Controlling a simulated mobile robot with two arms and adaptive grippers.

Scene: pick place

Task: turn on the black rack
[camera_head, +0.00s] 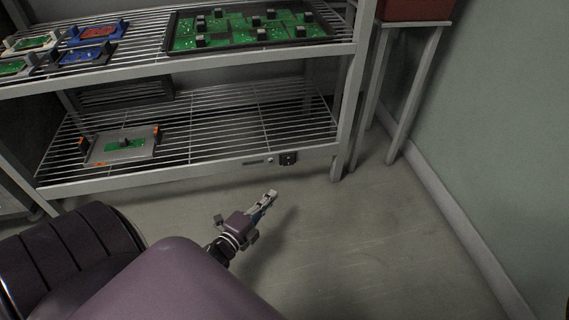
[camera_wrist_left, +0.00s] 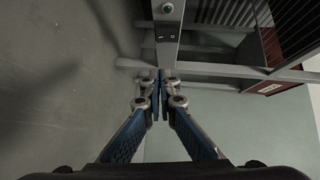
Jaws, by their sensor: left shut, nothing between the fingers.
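The rack is a grey metal frame with dark wire shelves; its lower shelf (camera_head: 230,128) fills the middle of the head view. On the lower shelf's front rail is a small black switch (camera_head: 288,158) with a small round button (camera_head: 270,160) left of it. My left gripper (camera_head: 270,196) is shut and empty, in front of and below the switch, apart from the rail. In the left wrist view, the closed fingertips (camera_wrist_left: 160,76) point toward the rail; the black switch (camera_wrist_left: 166,38) and a greenish round button (camera_wrist_left: 167,8) show above them. My right gripper is not in view.
A green circuit board tray (camera_head: 250,47) and smaller boards lie on the upper shelf. A grey holder with a green board (camera_head: 122,146) sits on the lower shelf. A stand with a red top (camera_head: 415,9) is at right. The floor (camera_head: 340,250) before the rack is clear.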

